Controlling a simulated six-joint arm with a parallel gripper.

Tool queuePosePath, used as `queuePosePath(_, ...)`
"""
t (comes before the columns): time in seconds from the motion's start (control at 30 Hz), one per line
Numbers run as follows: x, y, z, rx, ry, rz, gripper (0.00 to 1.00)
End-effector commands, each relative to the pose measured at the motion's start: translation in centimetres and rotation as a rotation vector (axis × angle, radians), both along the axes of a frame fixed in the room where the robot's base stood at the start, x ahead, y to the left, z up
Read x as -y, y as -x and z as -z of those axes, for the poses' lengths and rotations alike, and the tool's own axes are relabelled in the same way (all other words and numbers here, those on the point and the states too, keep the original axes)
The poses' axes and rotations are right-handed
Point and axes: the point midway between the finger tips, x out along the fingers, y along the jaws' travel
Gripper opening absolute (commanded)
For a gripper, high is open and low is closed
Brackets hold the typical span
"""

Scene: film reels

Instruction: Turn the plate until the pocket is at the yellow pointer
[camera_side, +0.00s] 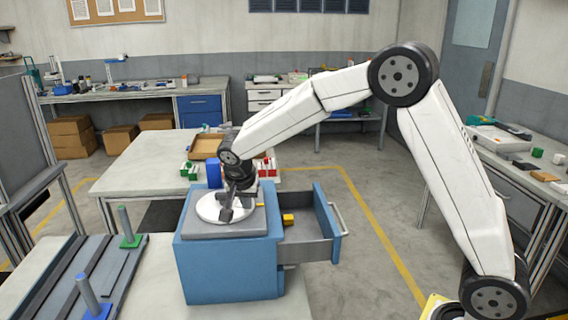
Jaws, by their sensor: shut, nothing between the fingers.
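A round white plate (208,209) lies on the grey top of a blue cabinet (228,268). My gripper (227,213) is shut and empty, pointing down at the middle of the plate. It covers part of the plate, and I cannot tell whether it touches it. The pocket cannot be made out.
The cabinet's drawer (310,250) stands open to the right. Left of the cabinet, a post on a green base (130,241) and one on a blue base (97,311) stand by grey rails. A table (130,170) with red, green and blue items is behind.

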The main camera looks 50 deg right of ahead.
Motion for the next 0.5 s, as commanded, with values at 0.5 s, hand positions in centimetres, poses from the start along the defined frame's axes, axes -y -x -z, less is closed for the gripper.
queuePosePath(0.5, -2.1, 1.5, 0.1, 0.001, -0.002, -0.006, 0.0)
